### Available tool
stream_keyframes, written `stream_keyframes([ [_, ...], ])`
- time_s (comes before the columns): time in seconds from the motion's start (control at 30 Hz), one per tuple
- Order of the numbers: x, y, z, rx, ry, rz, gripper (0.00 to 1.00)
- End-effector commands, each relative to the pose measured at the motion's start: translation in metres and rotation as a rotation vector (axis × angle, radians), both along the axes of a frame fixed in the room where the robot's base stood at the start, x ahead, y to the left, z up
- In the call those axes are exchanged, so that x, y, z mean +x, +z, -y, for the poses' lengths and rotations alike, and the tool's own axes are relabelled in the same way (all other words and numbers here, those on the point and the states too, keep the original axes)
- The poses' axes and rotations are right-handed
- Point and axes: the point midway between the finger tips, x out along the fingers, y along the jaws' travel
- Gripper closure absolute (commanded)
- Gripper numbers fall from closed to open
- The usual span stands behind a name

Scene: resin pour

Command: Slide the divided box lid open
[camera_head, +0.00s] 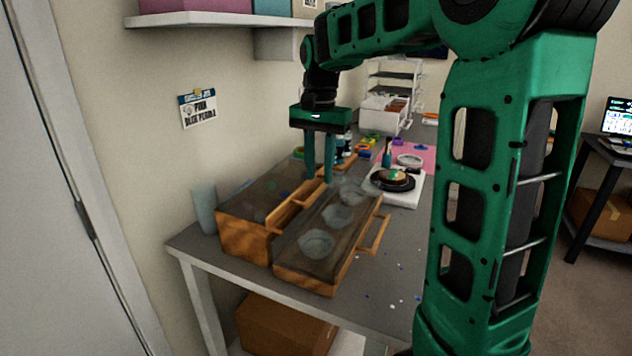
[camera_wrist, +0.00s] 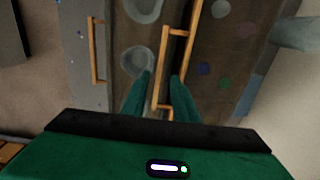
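Two long wooden boxes with smoky, see-through tops stand side by side on the grey table. The left box (camera_head: 243,238) shows small coloured spots through its top (camera_head: 262,190); I cannot make out dividers. The right box (camera_head: 304,280) shows round clear cups. A wooden bar handle (camera_wrist: 163,75) runs along the left box's edge facing the right box; it also shows in the head view (camera_head: 303,200). My gripper (camera_head: 320,180) points down over the handle's far part. In the wrist view its fingers (camera_wrist: 160,77) are apart, with the handle between them; contact is unclear.
The right box has its own handle (camera_head: 375,235) on its right side. A clear cylinder (camera_head: 204,208) stands left of the boxes by the wall. A white plate with a black turntable (camera_head: 392,180) is to the right. A shelf (camera_head: 215,19) overhangs the wall.

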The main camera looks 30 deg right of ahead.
Motion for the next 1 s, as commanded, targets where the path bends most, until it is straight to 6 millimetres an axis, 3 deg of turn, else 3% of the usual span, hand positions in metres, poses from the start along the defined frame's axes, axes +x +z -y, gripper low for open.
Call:
stream_keyframes([
  [0.23,0.0,-0.027,0.0,0.0,0.0,-0.001,0.73],
  [0.6,0.0,-0.031,0.001,0.0,-0.001,0.0,0.73],
  [0.7,0.0,-0.031,0.001,0.0,-0.001,0.0,0.97],
  [0.73,0.0,-0.031,0.001,0.0,-0.001,0.0,1.0],
  [1.0,0.0,-0.03,0.0,0.0,-0.001,0.001,1.0],
])
